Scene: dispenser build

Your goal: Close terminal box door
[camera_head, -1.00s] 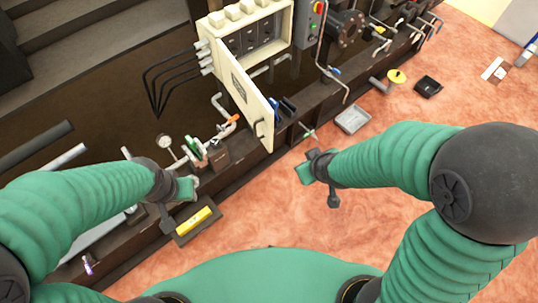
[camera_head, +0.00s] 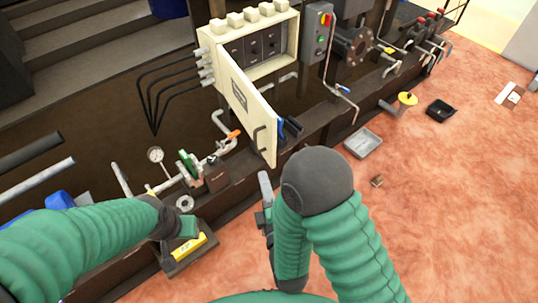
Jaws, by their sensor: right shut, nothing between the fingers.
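The cream terminal box (camera_head: 287,43) stands at the top centre with its inside showing. Its door (camera_head: 246,100) hangs open, swung out toward me, with a dark handle (camera_head: 259,139) near its free edge. My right gripper (camera_head: 265,186) is shut and empty, just below the door's lower free corner and apart from it in the picture. My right forearm hides part of it. My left gripper (camera_head: 188,229) is at the lower left, over a tray with a yellow item (camera_head: 189,247); its fingers are too unclear to tell open from shut.
Black cables (camera_head: 152,95) run from the box's left side. A grey control box (camera_head: 317,35) stands right of it. A pressure gauge (camera_head: 155,155) and pipework line the dark bench. A grey tray (camera_head: 363,142) and a black tray (camera_head: 441,110) lie on the otherwise mostly clear reddish floor.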

